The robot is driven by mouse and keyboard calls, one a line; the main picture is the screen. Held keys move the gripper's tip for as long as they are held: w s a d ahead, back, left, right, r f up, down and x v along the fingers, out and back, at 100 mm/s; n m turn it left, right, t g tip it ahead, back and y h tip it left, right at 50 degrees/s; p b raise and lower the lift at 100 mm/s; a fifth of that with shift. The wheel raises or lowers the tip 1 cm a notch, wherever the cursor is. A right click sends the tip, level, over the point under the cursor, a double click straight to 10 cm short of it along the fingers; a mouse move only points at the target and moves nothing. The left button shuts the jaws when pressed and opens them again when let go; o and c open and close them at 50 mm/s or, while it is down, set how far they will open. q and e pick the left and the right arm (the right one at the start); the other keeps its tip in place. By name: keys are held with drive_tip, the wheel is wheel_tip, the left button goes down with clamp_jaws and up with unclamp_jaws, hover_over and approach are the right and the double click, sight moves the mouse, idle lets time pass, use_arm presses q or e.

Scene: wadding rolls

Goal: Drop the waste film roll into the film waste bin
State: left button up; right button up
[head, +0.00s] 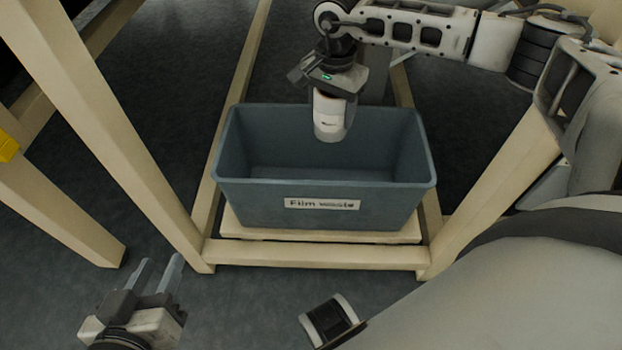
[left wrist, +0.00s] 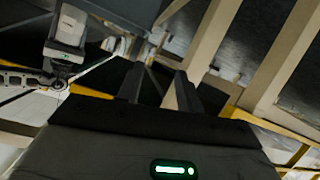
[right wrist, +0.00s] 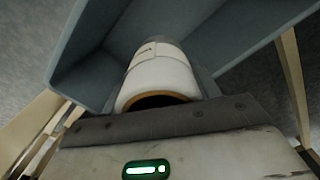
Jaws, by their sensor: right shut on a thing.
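The waste film roll (head: 329,117) is white with a small dark mark. My right gripper (head: 331,92) is shut on it and holds it roughly upright over the opening of the film waste bin. The roll also shows in the right wrist view (right wrist: 160,75), its open end facing the camera and the bin's inside beyond it. The film waste bin (head: 260,205) is a blue-grey open tub labelled "Film waste". The bin shows in the right wrist view (right wrist: 85,60) too. My left gripper (head: 158,276) is open and empty at the lower left, away from the bin.
The bin stands on a low wooden frame (head: 320,255) with posts on both sides. A slanted wooden post (head: 100,140) rises between my left gripper and the bin. A yellow piece (head: 8,146) shows at the left edge. Dark floor is clear around the frame.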

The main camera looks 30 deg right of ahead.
use_arm(q)
drive_tip(key=shift+r, duration=0.25)
use_arm(e)
drive_tip(key=shift+f, duration=0.45)
drive_tip(key=o, duration=1.2)
use_arm(q)
drive_tip(key=shift+r, duration=0.1)
use_arm(e)
drive_tip(key=shift+r, duration=0.4)
use_arm(q)
drive_tip(key=f+p, duration=0.1)
drive_tip(key=f+g+p, duration=0.1)
drive_tip(key=shift+a+f+y+p, duration=0.3)
drive_tip(key=shift+a+y+p, duration=0.1)
use_arm(e)
wheel_tip(320, 180, up, 11)
drive_tip(key=shift+r, duration=0.1)
use_arm(q)
drive_tip(key=shift+r, duration=0.15)
